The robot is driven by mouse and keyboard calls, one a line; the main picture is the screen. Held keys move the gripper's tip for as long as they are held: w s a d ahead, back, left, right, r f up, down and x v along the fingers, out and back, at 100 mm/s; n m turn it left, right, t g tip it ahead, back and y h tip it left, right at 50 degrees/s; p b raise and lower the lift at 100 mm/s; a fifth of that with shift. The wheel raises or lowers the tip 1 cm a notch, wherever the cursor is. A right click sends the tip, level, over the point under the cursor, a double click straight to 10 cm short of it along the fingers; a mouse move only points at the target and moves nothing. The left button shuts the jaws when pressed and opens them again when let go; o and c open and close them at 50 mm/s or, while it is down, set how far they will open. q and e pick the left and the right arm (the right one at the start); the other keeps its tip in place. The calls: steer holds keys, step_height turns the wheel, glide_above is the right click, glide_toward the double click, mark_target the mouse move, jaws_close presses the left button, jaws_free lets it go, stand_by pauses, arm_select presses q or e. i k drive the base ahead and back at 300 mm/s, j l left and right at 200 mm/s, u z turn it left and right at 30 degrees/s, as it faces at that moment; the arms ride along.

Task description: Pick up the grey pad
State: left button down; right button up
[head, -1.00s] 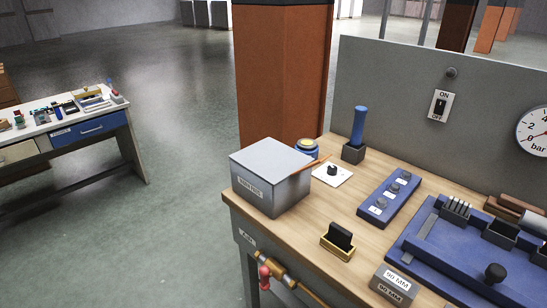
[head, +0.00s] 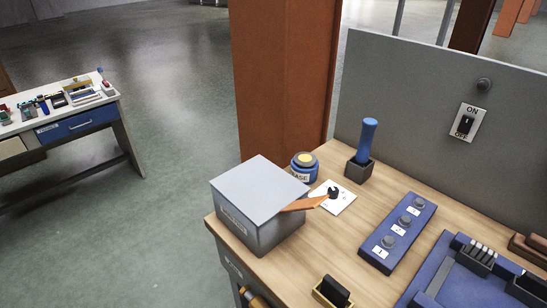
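No clearly grey pad stands out. The nearest match is a dark, almost black upright block (head: 336,289) in a small yellow holder (head: 320,297) at the bottom of the head view, on the wooden bench. The bottom of the picture crops close to it. I cannot tell for sure that it is the grey pad. Neither of my grippers is in view.
A grey labelled box (head: 262,190) stands at the bench's left corner, an orange pointed piece (head: 303,204) by its right edge. Around are a blue jar (head: 303,170), a white card with a black knob (head: 343,203), a blue-handled tool (head: 367,140) and a blue numbered block (head: 400,232).

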mark_target(477, 251)
steer(key=z, duration=1.5)
steer(key=k+l+z, duration=0.1)
steer(key=k+l, duration=0.1)
steer(key=l, duration=0.1)
